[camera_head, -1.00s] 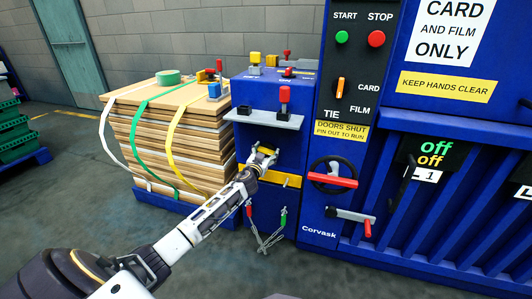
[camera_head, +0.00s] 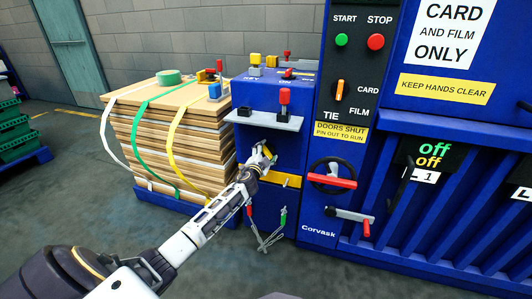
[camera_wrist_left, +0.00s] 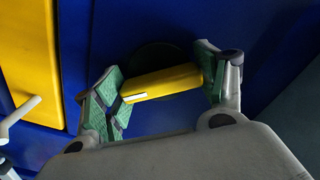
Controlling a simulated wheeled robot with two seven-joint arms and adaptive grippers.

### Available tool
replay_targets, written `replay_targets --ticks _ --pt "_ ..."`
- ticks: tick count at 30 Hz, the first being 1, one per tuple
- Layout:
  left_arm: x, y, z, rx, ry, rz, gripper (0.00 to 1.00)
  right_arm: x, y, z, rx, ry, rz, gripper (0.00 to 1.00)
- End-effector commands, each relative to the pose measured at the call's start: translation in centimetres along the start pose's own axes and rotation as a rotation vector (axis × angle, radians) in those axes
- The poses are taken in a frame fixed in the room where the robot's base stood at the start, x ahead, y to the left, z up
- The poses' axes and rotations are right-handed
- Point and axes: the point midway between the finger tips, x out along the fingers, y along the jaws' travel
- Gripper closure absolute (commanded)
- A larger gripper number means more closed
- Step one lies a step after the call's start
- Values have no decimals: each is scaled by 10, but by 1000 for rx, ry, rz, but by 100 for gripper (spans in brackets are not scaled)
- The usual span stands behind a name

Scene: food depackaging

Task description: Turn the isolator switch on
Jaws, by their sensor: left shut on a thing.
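The isolator switch has a yellow bar handle (camera_wrist_left: 160,83) on a dark round base (camera_wrist_left: 150,58) on the blue cabinet front (camera_wrist_left: 120,35). A white mark shows at the handle's left end in the left wrist view. The bar slants slightly there, its right end higher. My left gripper (camera_wrist_left: 165,88) has its green-padded fingers at both ends of the bar and is shut on it. In the head view my left gripper (camera_head: 264,157) is at the cabinet front, below the grey shelf, and mostly hides the switch. My right gripper is not in view.
A yellow plate (camera_head: 288,180) sits just below and right of the gripper. The grey shelf (camera_head: 265,121) with a red-topped lever (camera_head: 285,97) juts out above it. Strapped card sheets (camera_head: 180,140) stand at left. A red-handled wheel (camera_head: 333,182) is at right.

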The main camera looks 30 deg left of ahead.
Motion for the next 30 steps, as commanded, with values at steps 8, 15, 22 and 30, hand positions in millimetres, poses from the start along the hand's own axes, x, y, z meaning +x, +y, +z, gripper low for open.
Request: replay_targets --ticks 8,15,22,30 --pt "0 0 0 245 0 1 53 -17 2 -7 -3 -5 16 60" --pt "0 1 0 454 0 2 53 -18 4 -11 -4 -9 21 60" --pt "0 1 0 590 0 2 53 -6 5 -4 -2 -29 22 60" --pt "0 1 0 654 1 2 53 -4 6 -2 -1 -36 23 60"
